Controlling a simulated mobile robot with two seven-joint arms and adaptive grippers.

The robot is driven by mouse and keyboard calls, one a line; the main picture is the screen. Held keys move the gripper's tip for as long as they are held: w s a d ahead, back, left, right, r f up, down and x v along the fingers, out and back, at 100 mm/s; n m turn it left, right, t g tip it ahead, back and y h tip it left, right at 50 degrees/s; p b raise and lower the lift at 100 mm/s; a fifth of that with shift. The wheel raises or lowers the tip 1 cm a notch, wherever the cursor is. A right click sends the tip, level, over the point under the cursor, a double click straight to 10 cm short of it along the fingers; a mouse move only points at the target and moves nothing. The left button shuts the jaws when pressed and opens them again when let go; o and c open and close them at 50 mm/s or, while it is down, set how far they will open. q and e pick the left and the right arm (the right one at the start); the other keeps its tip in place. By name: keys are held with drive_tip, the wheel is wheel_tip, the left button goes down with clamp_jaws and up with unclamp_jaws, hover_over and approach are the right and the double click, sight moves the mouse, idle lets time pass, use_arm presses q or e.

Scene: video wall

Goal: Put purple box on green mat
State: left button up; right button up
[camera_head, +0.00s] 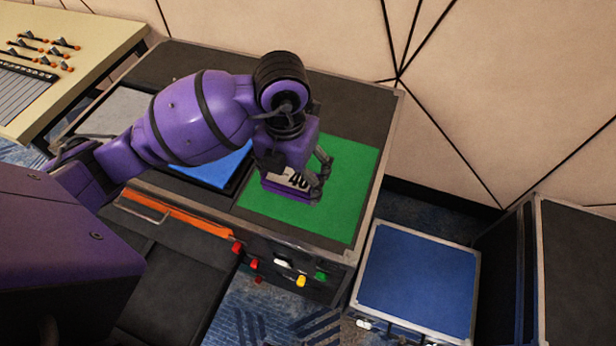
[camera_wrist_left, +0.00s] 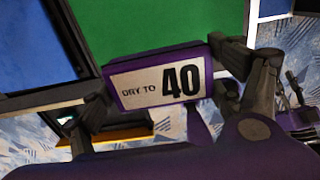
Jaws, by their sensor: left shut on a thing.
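The purple box (camera_head: 287,190) has a white label reading "40" and sits over the left part of the green mat (camera_head: 350,185) in the head view. My left gripper (camera_head: 318,185) is shut on it from above. In the left wrist view the purple box (camera_wrist_left: 160,82) lies between the two fingers, its label facing the camera, with the green mat (camera_wrist_left: 150,22) behind it. I cannot tell whether the box touches the mat or hangs just above it. My right gripper is not in view.
A blue mat (camera_head: 215,170) lies left of the green one on the dark case top. An orange drawer edge (camera_head: 180,215) and several coloured knobs (camera_head: 282,263) are on the front. A blue-topped case (camera_head: 418,280) stands at the right. A cream console (camera_head: 60,60) is at the upper left.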

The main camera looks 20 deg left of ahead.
use_arm(q)
drive_tip(key=w+f, duration=0.3)
drive_tip(key=w+d+f, duration=0.1)
drive_tip(key=w+f, duration=0.2)
drive_tip(key=shift+d+f, duration=0.1)
drive_tip(key=shift+d, duration=0.1)
drive_tip(key=shift+w+f+b, duration=0.1)
drive_tip(key=shift+f+b, duration=0.25)
drive_tip(key=shift+f, duration=1.3)
drive_tip(key=shift+f, duration=0.1)
drive_tip(key=shift+f, duration=0.15)
drive_tip(key=o, duration=1.2)
wheel_tip(320, 180, up, 12)
drive_tip(key=shift+r+p, duration=0.25)
drive_tip(key=shift+p, duration=0.1)
